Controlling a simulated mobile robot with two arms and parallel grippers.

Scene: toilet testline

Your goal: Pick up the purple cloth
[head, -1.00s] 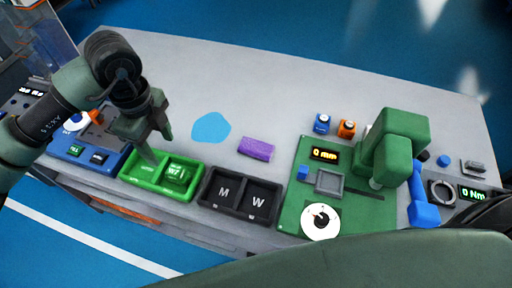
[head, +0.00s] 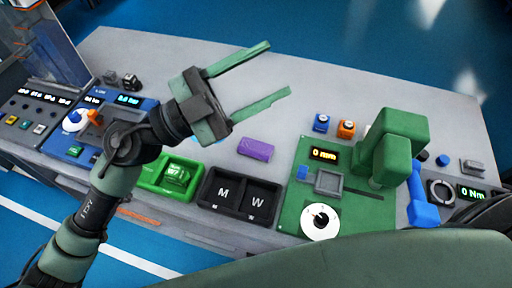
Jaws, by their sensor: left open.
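The purple cloth (head: 256,149) lies as a small folded block on the grey table, behind the black trays. My left gripper (head: 280,69) is open and empty, its two long green fingers spread apart and pointing right. In the picture it is above the cloth and apart from it. My left arm hides most of a flat blue patch left of the cloth. My right gripper is not in view.
Black M and W trays (head: 239,197) and a green tray (head: 150,183) line the front edge. The back of the table is clear.

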